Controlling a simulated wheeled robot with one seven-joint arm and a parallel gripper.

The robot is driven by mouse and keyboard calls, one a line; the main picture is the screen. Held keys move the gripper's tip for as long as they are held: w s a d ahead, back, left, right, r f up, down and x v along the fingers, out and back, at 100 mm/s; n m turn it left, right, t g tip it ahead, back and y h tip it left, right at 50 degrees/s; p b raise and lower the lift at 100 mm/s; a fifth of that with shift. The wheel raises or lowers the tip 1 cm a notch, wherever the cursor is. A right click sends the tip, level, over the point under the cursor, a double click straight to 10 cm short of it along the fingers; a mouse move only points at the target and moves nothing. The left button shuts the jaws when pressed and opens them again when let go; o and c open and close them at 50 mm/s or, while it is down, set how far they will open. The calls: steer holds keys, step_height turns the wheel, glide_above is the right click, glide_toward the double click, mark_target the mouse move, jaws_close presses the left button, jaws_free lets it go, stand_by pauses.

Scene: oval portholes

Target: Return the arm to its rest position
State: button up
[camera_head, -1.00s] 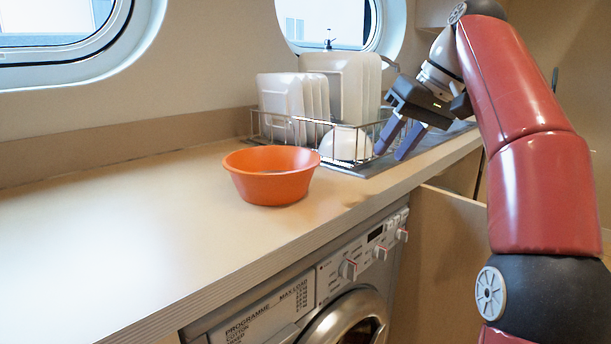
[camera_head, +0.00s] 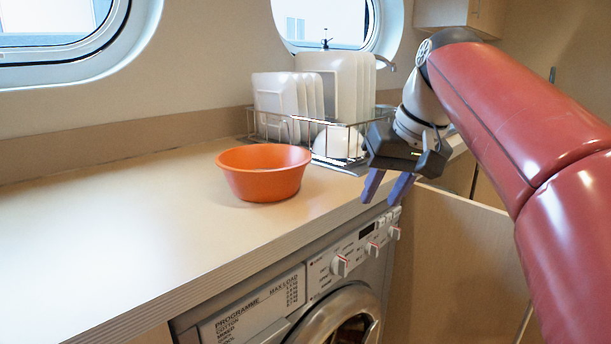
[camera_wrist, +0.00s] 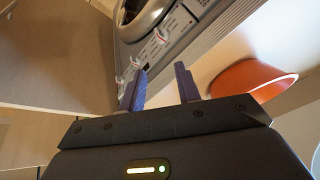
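My red arm reaches in from the right in the head view. My gripper (camera_head: 386,188) hangs just off the counter's front edge, above and in front of the washing machine's right end. Its two purple fingers point down and are apart, with nothing between them. In the wrist view my gripper (camera_wrist: 160,88) also shows open and empty, with the washing machine beyond the fingers.
An orange bowl (camera_head: 264,173) stands on the counter (camera_head: 120,220) left of my gripper. A wire dish rack (camera_head: 268,124) with white plates (camera_head: 288,95) and a white bowl (camera_head: 339,142) is behind. The washing machine (camera_head: 290,296) is below. An open cabinet door (camera_head: 455,255) stands at right.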

steer(key=s+d+f+h, duration=0.1)
steer(key=s+f, duration=0.8)
steer(key=f, duration=0.3)
steer(key=s+d+f+m+t+h, duration=0.1)
steer(key=s+d+f, duration=0.1)
steer(key=s+f, duration=0.7)
step_height(320, 180, down, 3)
steer(key=shift+r+m+t+h, duration=0.1)
steer(key=shift+m+t+h, duration=0.2)
steer(key=shift+h, duration=0.1)
steer(key=shift+d, duration=0.1)
